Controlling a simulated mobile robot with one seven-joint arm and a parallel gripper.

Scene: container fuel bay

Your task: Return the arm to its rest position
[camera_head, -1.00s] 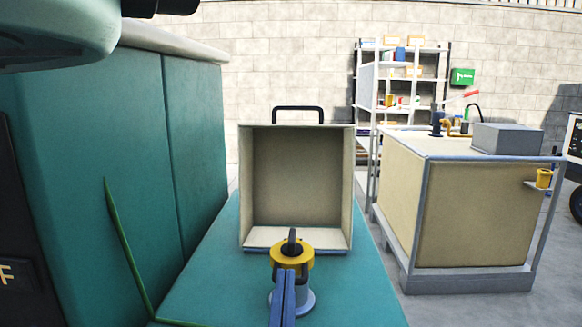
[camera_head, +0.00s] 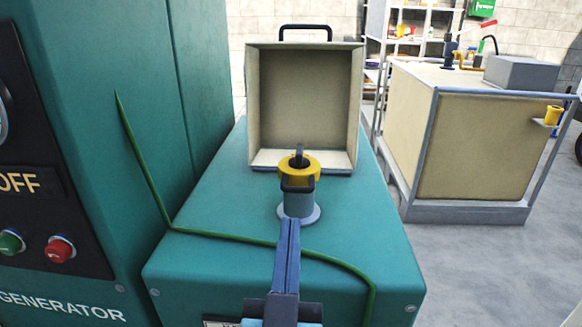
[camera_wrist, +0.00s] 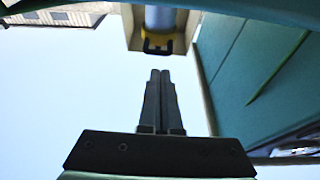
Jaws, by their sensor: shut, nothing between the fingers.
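My gripper (camera_head: 289,222) is at the bottom middle of the head view, its two fingers together and empty. In the head view its tips appear just below the base of a grey filler neck (camera_head: 298,205) with a yellow cap (camera_head: 299,167). The cap has a dark lever on top and a dark handle at the front. In the wrist view the shut fingers (camera_wrist: 160,76) point at the yellow cap (camera_wrist: 158,44), with a visible gap between them. The neck stands on a teal housing (camera_head: 210,190), in front of an open beige box (camera_head: 305,100).
A generator panel (camera_head: 60,190) with a green and a red button stands close on the left. A green hose or cable (camera_head: 240,238) crosses the housing. A beige tank (camera_head: 470,145) and a shelf (camera_head: 415,25) are at the right. Grey floor (camera_head: 480,260) lies open at lower right.

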